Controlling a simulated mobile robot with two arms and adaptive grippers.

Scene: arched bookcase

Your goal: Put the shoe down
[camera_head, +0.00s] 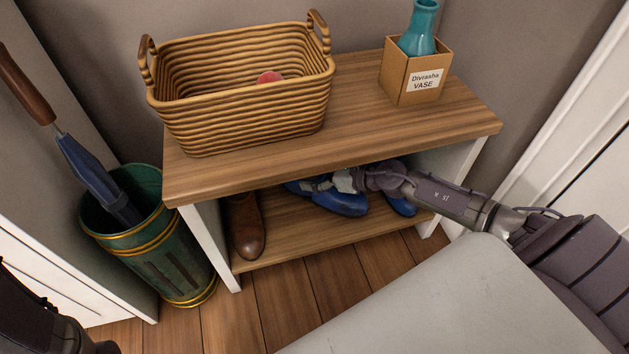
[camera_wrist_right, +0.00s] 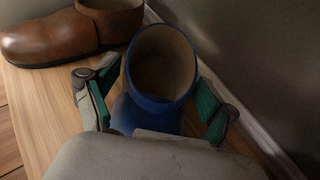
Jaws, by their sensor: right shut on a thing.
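A blue shoe (camera_head: 343,204) is on or just above the lower shelf (camera_head: 300,232) of the wooden bench; I cannot tell whether its sole touches. My right gripper (camera_head: 335,183) reaches in under the bench top and is shut on this shoe. In the right wrist view the blue shoe (camera_wrist_right: 160,85) shows its round opening, with the green-padded fingers of the right gripper (camera_wrist_right: 153,102) on either side. Another blue shoe (camera_head: 401,206) is to its right on the shelf, partly hidden. My left gripper is not in view; only a dark arm part shows at bottom left.
A brown shoe (camera_head: 246,228) stands at the shelf's left end and shows in the right wrist view (camera_wrist_right: 60,38). The bench top (camera_head: 350,128) is close above my right arm. It bears a wicker basket (camera_head: 245,115) and a boxed vase (camera_head: 416,75). A green umbrella bin (camera_head: 165,255) stands left.

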